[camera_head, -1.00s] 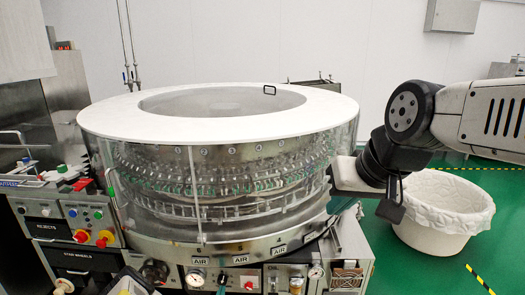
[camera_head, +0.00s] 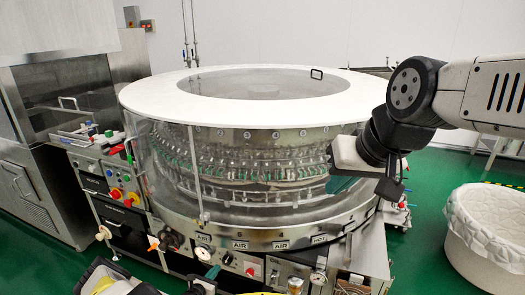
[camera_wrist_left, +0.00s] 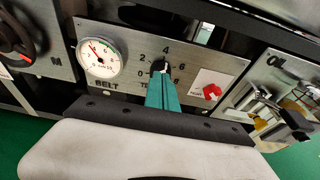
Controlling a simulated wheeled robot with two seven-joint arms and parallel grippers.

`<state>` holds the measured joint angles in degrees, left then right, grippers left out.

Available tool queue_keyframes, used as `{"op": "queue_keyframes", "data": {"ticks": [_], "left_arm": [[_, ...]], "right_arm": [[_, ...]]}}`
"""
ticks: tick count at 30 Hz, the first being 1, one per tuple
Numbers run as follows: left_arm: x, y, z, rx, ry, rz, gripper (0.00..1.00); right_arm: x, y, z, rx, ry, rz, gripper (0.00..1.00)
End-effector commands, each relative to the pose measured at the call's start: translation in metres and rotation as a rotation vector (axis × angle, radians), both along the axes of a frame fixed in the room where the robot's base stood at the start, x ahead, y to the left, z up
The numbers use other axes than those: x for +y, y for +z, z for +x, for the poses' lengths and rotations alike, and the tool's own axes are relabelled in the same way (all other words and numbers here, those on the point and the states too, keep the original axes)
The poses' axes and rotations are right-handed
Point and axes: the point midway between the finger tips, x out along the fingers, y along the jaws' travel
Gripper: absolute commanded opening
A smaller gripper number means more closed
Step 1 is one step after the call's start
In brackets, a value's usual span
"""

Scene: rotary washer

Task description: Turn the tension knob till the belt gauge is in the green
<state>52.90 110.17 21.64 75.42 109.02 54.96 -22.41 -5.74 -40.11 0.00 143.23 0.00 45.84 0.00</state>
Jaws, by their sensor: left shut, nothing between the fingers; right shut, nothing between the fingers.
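In the head view the gauge (camera_head: 203,253) shows small at the machine's lower front. My right gripper (camera_head: 340,158) is shut before the machine's right side; its fingertips are hard to make out.
The round washer with a white top ring (camera_head: 150,97) fills the middle. A red switch (camera_wrist_left: 212,92) sits right of the knob, and a black rotary switch (camera_wrist_left: 14,40) left of the gauge. A lined white bin (camera_head: 485,235) stands on the green floor at right.

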Motion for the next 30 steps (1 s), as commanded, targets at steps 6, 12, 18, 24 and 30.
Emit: {"op": "queue_keyframes", "data": {"ticks": [6, 12, 18, 24, 30], "left_arm": [[-0.011, 0.0, 0.026, -0.001, -0.002, 0.001, 0.0], [-0.018, 0.0, 0.047, 0.0, 0.0, 0.0, 0.0], [-0.021, 0.0, 0.057, 0.0, 0.0, 0.0, 0.0], [-0.022, 0.0, 0.058, 0.0, 0.0, -0.001, 0.0], [-0.022, 0.0, 0.058, 0.0, 0.0, -0.001, 0.0]], "right_arm": [[0.0, 0.0, 0.0, 0.0, 0.0, 0.0, 0.0], [0.0, 0.0, 0.0, 0.0, 0.0, 0.0, 0.0], [0.0, 0.0, 0.0, 0.0, 0.0, 0.0, 0.0], [0.0, 0.0, 0.0, 0.0, 0.0, 0.0, 0.0], [0.0, 0.0, 0.0, 0.0, 0.0, 0.0, 0.0]]}}
